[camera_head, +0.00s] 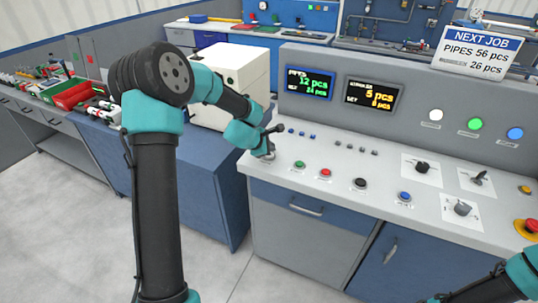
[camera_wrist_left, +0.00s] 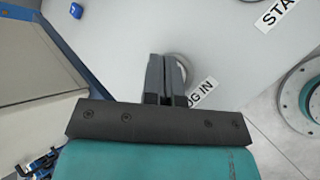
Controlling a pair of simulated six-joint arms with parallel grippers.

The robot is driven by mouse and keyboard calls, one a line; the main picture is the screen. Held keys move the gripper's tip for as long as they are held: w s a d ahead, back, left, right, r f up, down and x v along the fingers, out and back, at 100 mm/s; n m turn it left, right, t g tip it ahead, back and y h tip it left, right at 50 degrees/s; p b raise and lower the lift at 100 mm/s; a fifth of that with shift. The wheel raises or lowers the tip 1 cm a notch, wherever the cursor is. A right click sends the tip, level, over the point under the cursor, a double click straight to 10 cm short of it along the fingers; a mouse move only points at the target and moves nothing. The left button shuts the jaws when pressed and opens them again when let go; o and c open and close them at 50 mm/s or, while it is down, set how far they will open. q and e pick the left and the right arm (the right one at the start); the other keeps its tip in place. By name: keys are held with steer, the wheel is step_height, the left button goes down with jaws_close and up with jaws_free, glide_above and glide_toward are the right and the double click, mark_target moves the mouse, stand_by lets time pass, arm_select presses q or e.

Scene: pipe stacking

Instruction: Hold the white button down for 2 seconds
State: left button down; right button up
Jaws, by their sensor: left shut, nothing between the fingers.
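My left gripper (camera_head: 265,150) is shut and empty, pointing down at the left end of the console's sloped panel. In the left wrist view its closed fingers (camera_wrist_left: 165,60) overlap a round, pale button with a metal rim (camera_wrist_left: 184,63), beside a label reading "OG IN". This looks like the white button, but the fingers hide most of its face. In the head view only a little of its rim shows under the fingertips. I cannot tell whether the fingertips touch it or press it. My right gripper is not visible; only part of that arm shows at bottom right.
Along the console's front row stand a green button (camera_head: 299,165), a red button (camera_head: 325,173), a black button (camera_head: 360,184) and a blue button (camera_head: 404,197). Small switches lie behind them. A red emergency stop (camera_head: 527,226) is at far right. A white cabinet (camera_head: 228,85) stands behind my left arm.

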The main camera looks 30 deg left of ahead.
arm_select(q)
steer(key=shift+f, duration=0.6)
stand_by(0.7)
steer(key=shift+r, duration=0.1)
stand_by(2.6)
steer(key=shift+r, duration=0.7)
steer(key=shift+r, duration=2.55)
